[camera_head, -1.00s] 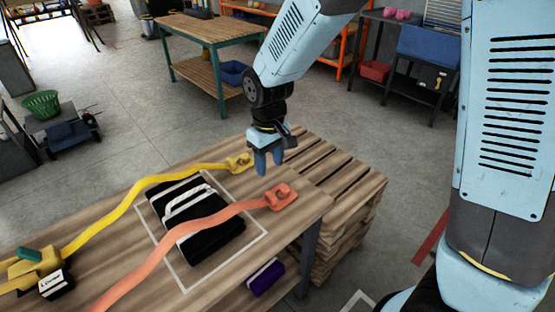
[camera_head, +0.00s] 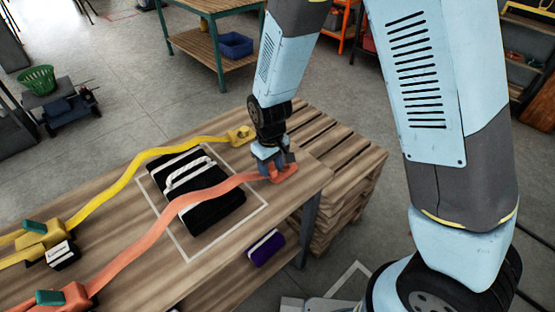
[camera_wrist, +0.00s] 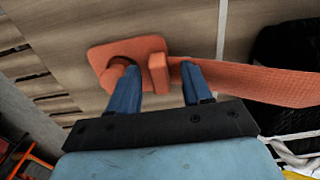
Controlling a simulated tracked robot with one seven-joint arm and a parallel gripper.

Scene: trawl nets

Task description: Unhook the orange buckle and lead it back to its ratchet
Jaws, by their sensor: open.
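The orange buckle (camera_wrist: 122,52) is a flat plate with an opening around an orange post and a raised block beside it. It sits at the end of the orange strap (camera_head: 160,214), near the table's right end. My gripper (camera_wrist: 159,72) is open, its blue fingers on either side of the raised block. The left finger is close to the post; the right one is by the strap. I cannot tell whether they touch. In the head view my gripper (camera_head: 272,164) partly hides the buckle. The orange ratchet (camera_head: 62,298) with a teal handle is at the lower left, partly cut off.
The yellow strap (camera_head: 115,178) runs alongside, from yellow ratchet (camera_head: 42,238) to yellow buckle (camera_head: 241,135). Slatted pallets (camera_head: 350,165) stand at the right.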

